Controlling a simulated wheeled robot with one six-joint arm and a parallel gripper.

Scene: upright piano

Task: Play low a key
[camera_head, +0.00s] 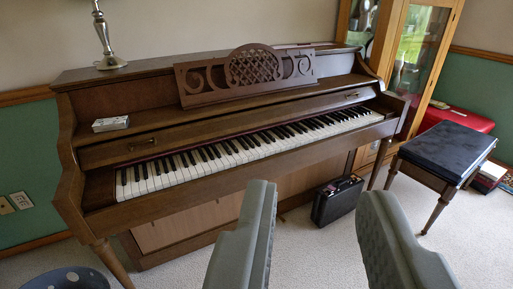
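The brown upright piano (200,205) stands against the wall across the left and middle of the view. Its keyboard (230,153) is uncovered, with white and black keys running from lower left to upper right. The low keys (135,182) are at the left end. I cannot tell single key names at this size. My gripper (318,200) is in the foreground at the bottom, with its two grey fingers wide apart and nothing between them. It appears in front of the piano, apart from the keys, and right of the low end. The fingers hide part of the piano's lower front and the floor.
A black case (338,200) stands on the carpet under the piano's right part. A black-topped bench (447,150) is at the right, by a red box (458,118) and a glass cabinet (415,60). A small box (110,124) and a lamp base (108,62) rest on the piano.

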